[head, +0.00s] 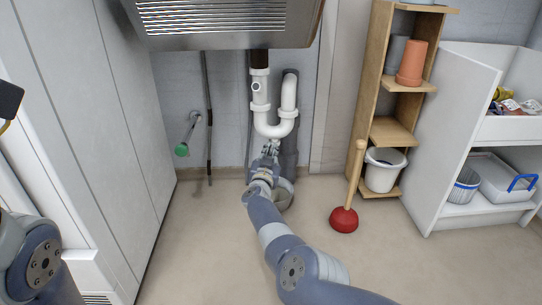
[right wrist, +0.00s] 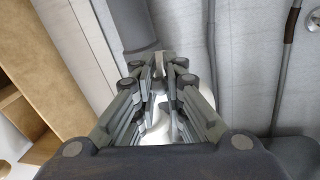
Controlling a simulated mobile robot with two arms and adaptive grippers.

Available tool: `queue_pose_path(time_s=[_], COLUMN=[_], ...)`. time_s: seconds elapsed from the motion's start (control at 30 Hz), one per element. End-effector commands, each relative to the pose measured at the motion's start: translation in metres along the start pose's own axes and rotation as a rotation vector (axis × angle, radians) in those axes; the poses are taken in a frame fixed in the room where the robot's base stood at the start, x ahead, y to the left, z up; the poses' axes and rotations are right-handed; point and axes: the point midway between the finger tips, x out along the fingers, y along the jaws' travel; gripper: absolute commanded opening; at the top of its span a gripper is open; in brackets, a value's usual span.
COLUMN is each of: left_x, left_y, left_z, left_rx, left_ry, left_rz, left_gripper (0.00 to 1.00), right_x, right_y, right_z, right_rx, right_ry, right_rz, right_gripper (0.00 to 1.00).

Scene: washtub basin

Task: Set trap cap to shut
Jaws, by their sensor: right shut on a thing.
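The white drain trap (head: 274,128) hangs under the metal basin (head: 225,22), its U-bend at the bottom. My right gripper (head: 271,148) reaches up from below to the underside of the bend. In the right wrist view my right gripper (right wrist: 160,82) is shut on a white part (right wrist: 157,130) at the bottom of the trap, which I take as the trap cap. The fingers hide most of the cap, so its turn position cannot be told.
A plunger (head: 344,217) stands on the floor to the right, before a wooden shelf (head: 392,132) with pots and a white bucket (head: 384,172). Tall cabinet fronts (head: 105,110) bound the left; the floor between is mostly clear.

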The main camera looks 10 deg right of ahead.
Motion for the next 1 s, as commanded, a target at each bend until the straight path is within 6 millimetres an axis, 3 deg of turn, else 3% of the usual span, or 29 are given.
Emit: queue_pose_path(time_s=[0.23,0.3,0.37,0.8,1.0], left_x=[0.000,0.000,0.000,-0.001,0.010], left_y=[0.000,0.000,0.000,-0.001,-0.003], left_z=[0.000,0.001,0.001,0.002,0.005], left_rx=[0.000,0.000,0.000,0.000,0.000], left_ry=[-0.001,-0.002,-0.002,-0.007,-0.005], left_rz=[0.000,0.000,0.000,-0.003,-0.002], left_gripper=[0.31,0.31,0.31,0.31,0.31], right_x=[-0.005,-0.005,-0.005,-0.002,-0.004], right_y=[-0.007,-0.007,-0.006,-0.003,0.001], right_z=[0.006,0.006,0.006,0.003,-0.001], right_rx=[0.003,0.003,0.002,0.001,-0.001], right_ry=[-0.011,-0.012,-0.012,-0.005,-0.006], right_rz=[-0.010,-0.010,-0.010,-0.005,-0.014], right_gripper=[0.00,0.24,0.34,0.34,0.34])
